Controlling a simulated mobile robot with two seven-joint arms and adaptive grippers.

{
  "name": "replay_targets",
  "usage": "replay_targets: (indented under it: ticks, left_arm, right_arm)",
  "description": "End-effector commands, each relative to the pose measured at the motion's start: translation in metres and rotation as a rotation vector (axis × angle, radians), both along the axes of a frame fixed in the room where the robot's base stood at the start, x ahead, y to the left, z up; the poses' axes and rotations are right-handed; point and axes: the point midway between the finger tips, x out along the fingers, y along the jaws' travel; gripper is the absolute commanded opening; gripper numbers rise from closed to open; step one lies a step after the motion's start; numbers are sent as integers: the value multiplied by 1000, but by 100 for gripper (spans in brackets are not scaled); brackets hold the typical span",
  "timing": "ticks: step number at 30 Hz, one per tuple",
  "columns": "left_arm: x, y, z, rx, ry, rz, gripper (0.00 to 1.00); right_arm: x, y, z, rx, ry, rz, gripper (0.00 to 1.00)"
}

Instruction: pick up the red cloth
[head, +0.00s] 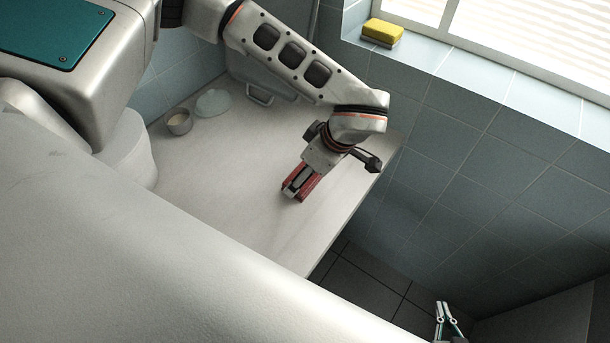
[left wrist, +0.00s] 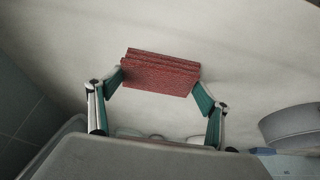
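The red cloth (head: 313,182) is a folded, ribbed block on the pale marble counter, under my left gripper (head: 300,185). In the left wrist view the cloth (left wrist: 160,73) lies between the two teal fingers of my left gripper (left wrist: 158,82). The fingers are wide apart, with one tip close to each end of the cloth. I cannot tell whether the tips touch it. In the head view the gripper hides part of the cloth. My right gripper (head: 446,312) shows at the bottom right, away from the counter, empty, with its fingers apart.
The marble counter (head: 220,180) is mostly clear. A small metal cup (head: 179,122) and a pale bluish dish (head: 213,102) stand at its back left. A yellow sponge (head: 383,31) lies on the window ledge. Blue-grey tiled wall (head: 460,170) borders the counter.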

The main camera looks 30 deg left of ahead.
Motion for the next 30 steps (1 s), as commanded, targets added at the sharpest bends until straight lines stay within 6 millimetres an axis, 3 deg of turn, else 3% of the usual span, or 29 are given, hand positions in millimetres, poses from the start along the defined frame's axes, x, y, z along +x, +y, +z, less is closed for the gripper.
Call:
replay_targets:
  ticks: [2,17,23,30]
  left_arm:
    - [0,0,0,0,0,0,55]
    - [1,0,10,0,-2,-1,55]
    - [1,-1,37,-2,-4,0,55]
    - [1,0,87,-1,-6,0,55]
  right_arm:
    - [0,0,1,1,-1,0,0]
    - [-1,0,-2,1,3,-1,0]
    - [-1,0,-3,-1,5,-1,0]
    - [-1,0,-2,-1,5,-1,0]
